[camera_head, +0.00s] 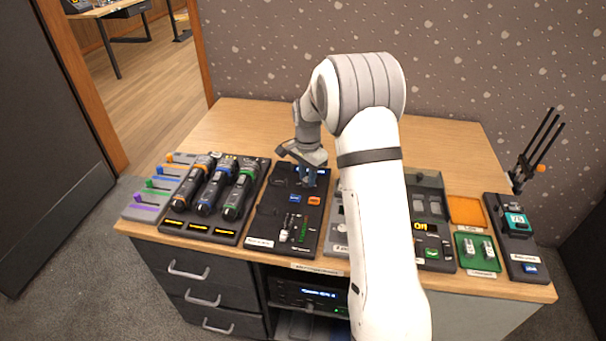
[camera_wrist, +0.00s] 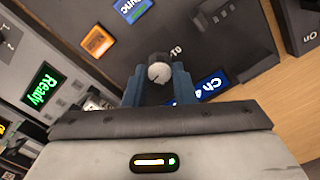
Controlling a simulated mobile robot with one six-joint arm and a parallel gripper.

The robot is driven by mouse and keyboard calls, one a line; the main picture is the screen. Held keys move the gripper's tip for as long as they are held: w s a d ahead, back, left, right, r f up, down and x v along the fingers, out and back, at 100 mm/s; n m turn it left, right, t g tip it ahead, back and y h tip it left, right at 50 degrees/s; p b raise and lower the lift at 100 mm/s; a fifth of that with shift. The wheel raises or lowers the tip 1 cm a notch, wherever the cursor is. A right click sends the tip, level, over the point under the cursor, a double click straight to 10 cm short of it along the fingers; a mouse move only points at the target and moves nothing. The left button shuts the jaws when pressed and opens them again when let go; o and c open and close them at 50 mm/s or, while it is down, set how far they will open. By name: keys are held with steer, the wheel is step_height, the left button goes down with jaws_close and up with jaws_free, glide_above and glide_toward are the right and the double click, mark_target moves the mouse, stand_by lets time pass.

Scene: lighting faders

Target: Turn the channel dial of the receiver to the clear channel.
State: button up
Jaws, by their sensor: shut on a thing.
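The receiver (camera_head: 272,208) is a dark panel on the desk, left of my arm in the head view. Its channel dial (camera_wrist: 159,72) is a small grey knob with a pointer mark in the wrist view. My gripper (camera_wrist: 159,85) has blue fingers, one on each side of the dial, and is shut on it. A blue-lit display (camera_wrist: 211,85) beside the dial reads "Ch" and a figure that looks like 4, partly cut off by a finger.
An orange button (camera_wrist: 97,42) and a blue button (camera_wrist: 132,9) lie near the dial. A green display (camera_wrist: 43,88) reads "Ready". My arm covers part of the desk (camera_head: 440,150), whose back is clear.

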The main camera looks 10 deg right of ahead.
mark_target(306, 178)
steer(key=shift+w+a+r+m, duration=0.15)
steer(key=shift+w+r+m, duration=0.05)
steer(key=shift+m, duration=0.7)
steer(key=o, duration=0.8)
steer(key=shift+f, duration=0.1)
steer(key=shift+o, duration=1)
steer(key=shift+f, duration=0.1)
steer(key=shift+r, duration=3.95)
steer(key=shift+s+p, duration=0.1)
steer(key=shift+p, duration=0.2)
